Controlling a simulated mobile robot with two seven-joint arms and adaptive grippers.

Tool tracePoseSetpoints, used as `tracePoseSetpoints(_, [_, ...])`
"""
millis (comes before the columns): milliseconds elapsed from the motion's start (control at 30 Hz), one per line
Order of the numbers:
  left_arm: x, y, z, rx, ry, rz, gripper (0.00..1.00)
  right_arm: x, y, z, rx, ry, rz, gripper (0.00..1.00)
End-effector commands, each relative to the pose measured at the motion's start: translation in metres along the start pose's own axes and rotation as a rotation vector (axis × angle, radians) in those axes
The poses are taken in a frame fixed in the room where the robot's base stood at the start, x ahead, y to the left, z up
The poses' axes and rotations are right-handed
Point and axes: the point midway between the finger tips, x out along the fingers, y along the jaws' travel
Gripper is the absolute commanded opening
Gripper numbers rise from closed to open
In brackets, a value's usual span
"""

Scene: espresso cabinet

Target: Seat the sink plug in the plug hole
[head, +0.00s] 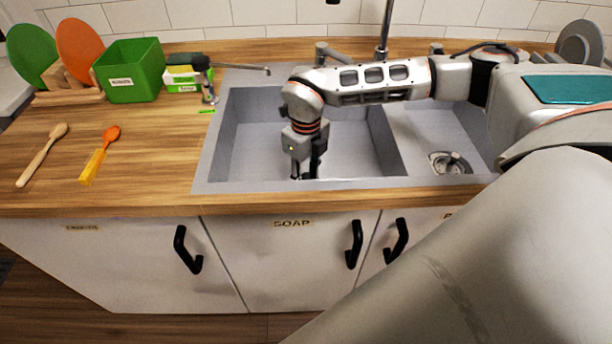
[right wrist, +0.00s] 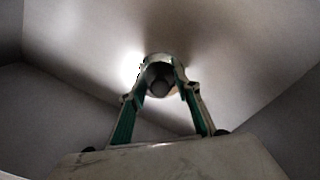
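My right gripper (head: 306,170) points down inside the left sink basin, near its front wall. In the right wrist view its two green-padded fingers (right wrist: 161,88) stand apart, with a round, metallic thing with a dark centre (right wrist: 160,76) at their tips. It may be the sink plug. I cannot tell whether the fingers press on it or only stand around it. In the head view the gripper hides this spot. A round metal plug hole (head: 450,163) with dark parts shows in the floor of the right basin. My left gripper is not in view.
The grey double sink (head: 212,165) has a divider (head: 391,140) between its basins. A faucet (head: 383,35) stands behind. On the left counter are a green bin (head: 130,72), a wooden spoon (head: 42,155), an orange-tipped utensil (head: 98,157) and a sponge holder (head: 182,78).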

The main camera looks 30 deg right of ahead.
Motion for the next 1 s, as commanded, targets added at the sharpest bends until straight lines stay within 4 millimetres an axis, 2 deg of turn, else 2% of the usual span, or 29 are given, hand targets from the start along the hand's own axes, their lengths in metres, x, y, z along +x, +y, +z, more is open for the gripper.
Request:
tracePoseSetpoints(300, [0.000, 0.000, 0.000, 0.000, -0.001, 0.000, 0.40, -0.001, 0.000, 0.000, 0.000, 0.000, 0.000, 0.32])
tracePoseSetpoints(433, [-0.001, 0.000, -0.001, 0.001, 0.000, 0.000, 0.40, -0.011, 0.000, 0.001, 0.001, -0.002, 0.000, 0.32])
tracePoseSetpoints(567, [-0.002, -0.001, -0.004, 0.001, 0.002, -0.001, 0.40, -0.033, 0.000, 0.001, 0.001, -0.005, -0.001, 0.32])
tracePoseSetpoints(800, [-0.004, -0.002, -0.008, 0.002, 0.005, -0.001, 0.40, -0.084, -0.001, 0.001, 0.001, -0.005, -0.001, 0.32])
tracePoseSetpoints(1000, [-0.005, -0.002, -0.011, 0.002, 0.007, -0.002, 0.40, -0.112, 0.000, 0.000, 0.001, -0.001, 0.000, 0.32])
